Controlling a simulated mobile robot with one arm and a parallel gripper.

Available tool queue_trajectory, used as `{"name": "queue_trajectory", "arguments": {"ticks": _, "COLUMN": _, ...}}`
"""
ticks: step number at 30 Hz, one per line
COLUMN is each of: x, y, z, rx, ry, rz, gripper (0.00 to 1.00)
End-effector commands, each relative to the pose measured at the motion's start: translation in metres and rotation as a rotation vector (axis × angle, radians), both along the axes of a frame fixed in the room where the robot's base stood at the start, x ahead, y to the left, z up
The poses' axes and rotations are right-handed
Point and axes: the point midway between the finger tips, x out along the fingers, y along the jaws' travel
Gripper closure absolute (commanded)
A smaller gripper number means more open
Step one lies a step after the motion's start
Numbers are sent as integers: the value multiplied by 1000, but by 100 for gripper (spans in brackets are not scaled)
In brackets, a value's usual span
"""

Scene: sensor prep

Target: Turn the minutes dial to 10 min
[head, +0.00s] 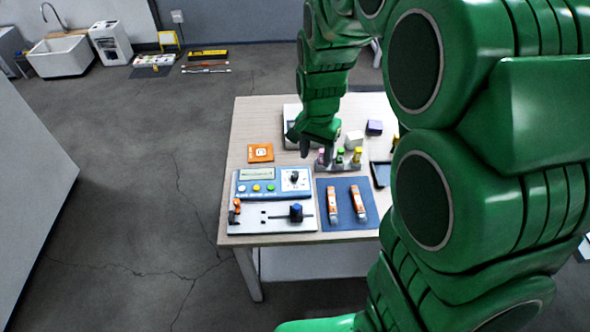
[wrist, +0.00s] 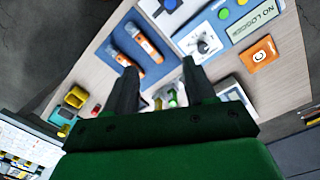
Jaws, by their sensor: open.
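The minutes dial (head: 294,177) is a black knob on a white plate at the right end of a blue panel (head: 244,188) with a small display and coloured buttons. In the wrist view the dial (wrist: 203,47) lies beyond my fingertips, its markings too small to read. My gripper (head: 312,150) is above the table, behind the panel and near the small bottles. In the wrist view my gripper (wrist: 158,80) has its two dark fingers apart with nothing held between them. It does not touch the dial.
A slider board (head: 270,217) with a blue knob lies in front of the panel. Two orange-white tubes lie on a blue mat (head: 346,222). An orange card (head: 260,152) lies behind the panel. Small bottles (head: 340,156) stand in a rack near my gripper. Floor left of the table is clear.

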Motion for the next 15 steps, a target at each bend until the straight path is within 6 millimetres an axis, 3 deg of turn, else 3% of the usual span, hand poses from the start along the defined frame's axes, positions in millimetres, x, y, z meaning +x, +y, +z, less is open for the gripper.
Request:
{"name": "queue_trajectory", "arguments": {"ticks": 9, "x": 56, "y": 26, "z": -54, "rx": -1, "ry": -22, "rz": -128, "gripper": 45}}
{"name": "queue_trajectory", "arguments": {"ticks": 15, "x": 80, "y": 41, "z": -83, "rx": -1, "ry": -33, "rz": -197, "gripper": 45}}
